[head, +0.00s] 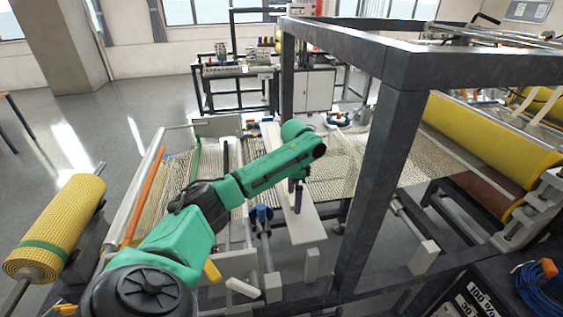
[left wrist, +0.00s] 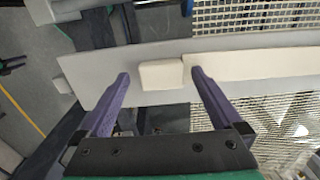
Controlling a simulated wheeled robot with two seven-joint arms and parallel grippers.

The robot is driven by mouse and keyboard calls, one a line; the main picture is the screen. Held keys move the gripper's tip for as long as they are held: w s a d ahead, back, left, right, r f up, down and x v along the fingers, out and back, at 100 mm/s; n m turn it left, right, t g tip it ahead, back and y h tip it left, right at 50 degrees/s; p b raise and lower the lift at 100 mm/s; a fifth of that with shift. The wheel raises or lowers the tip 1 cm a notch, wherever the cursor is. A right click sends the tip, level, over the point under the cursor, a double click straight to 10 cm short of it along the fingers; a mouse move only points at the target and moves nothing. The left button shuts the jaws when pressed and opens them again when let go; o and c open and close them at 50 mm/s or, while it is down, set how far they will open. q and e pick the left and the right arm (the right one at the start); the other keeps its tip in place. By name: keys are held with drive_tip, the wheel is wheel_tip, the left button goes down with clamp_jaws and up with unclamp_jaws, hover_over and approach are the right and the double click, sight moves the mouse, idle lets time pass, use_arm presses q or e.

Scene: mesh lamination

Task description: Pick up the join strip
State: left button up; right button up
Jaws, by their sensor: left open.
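A pale cream strip, likely the join strip (left wrist: 255,65), lies along a light grey board in the left wrist view. A short cream block (left wrist: 162,75) sits at its left end; I cannot tell if the two are one piece. My left gripper (left wrist: 159,76) is open, with its purple fingertips on either side of the block and nothing clamped between them. In the head view, my left gripper (head: 296,196) points down over the long pale board (head: 302,228), and my green arm partly hides the board. My right gripper is not in view.
Woven mesh (head: 330,172) spans the frame on both sides of the board. A dark frame post (head: 375,180) stands close to the right of my left arm. A yellow mesh roll (head: 62,225) is at left, and a larger yellow roll (head: 495,140) at right.

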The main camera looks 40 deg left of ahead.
use_arm(q)
drive_tip(key=shift+w+f, duration=0.1)
drive_tip(key=c, duration=1.4)
drive_tip(key=shift+c, duration=0.2)
